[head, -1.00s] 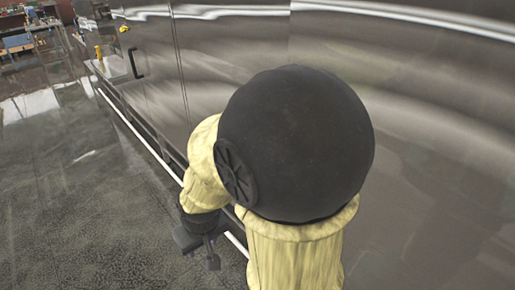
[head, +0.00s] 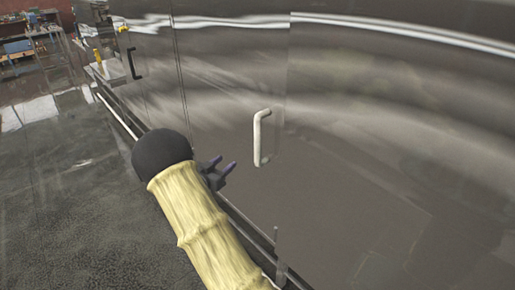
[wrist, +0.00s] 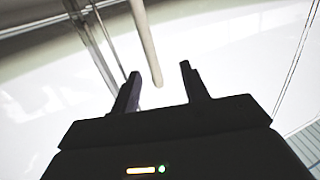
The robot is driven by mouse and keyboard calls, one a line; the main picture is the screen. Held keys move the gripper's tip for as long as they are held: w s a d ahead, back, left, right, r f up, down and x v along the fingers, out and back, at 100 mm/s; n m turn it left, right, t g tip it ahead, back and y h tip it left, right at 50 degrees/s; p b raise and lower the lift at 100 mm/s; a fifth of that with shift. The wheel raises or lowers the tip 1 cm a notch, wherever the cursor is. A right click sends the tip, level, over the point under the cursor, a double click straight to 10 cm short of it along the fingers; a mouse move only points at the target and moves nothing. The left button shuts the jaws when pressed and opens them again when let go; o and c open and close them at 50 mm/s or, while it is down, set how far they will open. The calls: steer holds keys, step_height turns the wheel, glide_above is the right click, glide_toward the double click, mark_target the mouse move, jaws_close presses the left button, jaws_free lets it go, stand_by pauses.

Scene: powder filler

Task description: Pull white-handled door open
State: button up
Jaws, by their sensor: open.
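The white handle (head: 260,138) is an upright bar on a dark, shiny metal door (head: 225,90) in the head view. The door looks closed, flush with the panels beside it. My gripper (head: 223,164) is open and empty, to the left of the handle and a little lower, with its dark fingers pointing towards it. In the wrist view the fingers of my gripper (wrist: 160,80) are apart. A pale bar (wrist: 146,40), which looks like the handle, runs down from the top edge and ends just ahead of the gap between the fingertips.
A black handle (head: 133,64) sits on another panel farther left. A pale rail (head: 118,116) runs low along the cabinet's base. The dark floor (head: 70,200) at left is clear. Benches with clutter (head: 30,45) stand at the far back left.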

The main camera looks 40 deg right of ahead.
mark_target(255, 144)
steer(key=shift+s+d+f+m+g+h, duration=0.15)
steer(key=shift+s+d+m+g+h, duration=0.3)
steer(key=shift+s+g+h, duration=0.2)
steer(key=shift+w, duration=0.1)
steer(key=p+x, duration=0.5)
steer(key=x, duration=1.2)
steer(key=shift+d, duration=0.2)
steer(key=shift+c, duration=0.5)
steer(key=shift+a, duration=0.1)
jaws_close()
